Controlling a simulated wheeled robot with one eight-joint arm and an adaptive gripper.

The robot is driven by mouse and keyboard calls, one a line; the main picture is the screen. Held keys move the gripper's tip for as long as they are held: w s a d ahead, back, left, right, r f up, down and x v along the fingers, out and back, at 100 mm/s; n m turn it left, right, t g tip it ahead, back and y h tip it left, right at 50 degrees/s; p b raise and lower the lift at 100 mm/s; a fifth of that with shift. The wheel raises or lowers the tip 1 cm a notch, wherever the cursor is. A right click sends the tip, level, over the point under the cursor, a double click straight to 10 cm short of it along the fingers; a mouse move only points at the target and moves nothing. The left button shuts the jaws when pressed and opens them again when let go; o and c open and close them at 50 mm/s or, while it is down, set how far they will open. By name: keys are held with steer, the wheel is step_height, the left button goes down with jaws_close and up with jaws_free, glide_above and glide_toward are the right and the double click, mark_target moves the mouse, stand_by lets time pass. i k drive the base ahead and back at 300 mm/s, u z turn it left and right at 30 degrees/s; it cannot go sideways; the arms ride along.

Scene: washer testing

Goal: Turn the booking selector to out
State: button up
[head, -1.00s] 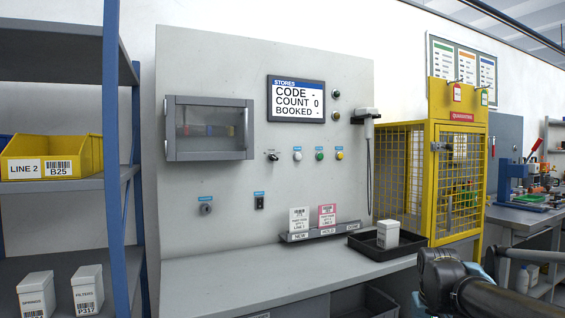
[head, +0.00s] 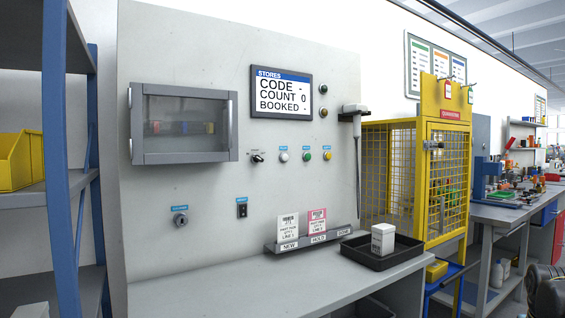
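The grey stores panel (head: 220,60) stands behind a worktop. A small black selector switch (head: 257,157) sits on it, left of the white, green and yellow buttons, with tiny lettering above that I cannot read. Its pointer seems angled, but the setting is too small to tell. A round grey knob or lock (head: 181,219) and a black rocker-like switch (head: 242,208) sit lower, each under a blue label. The screen (head: 281,93) reads STORES, CODE -, COUNT 0, BOOKED -. My gripper is not in view; only a dark part of my arm shows at bottom right.
A clear-fronted cabinet (head: 183,124) juts out left of the selector. A scanner (head: 354,109) hangs right. The worktop's left part (head: 200,290) is clear.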

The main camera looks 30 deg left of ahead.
mark_target(257, 158)
steer(key=k, duration=1.65)
steer(key=u, duration=0.45)
steer(key=i, duration=1.05)
steer(key=z, duration=0.05)
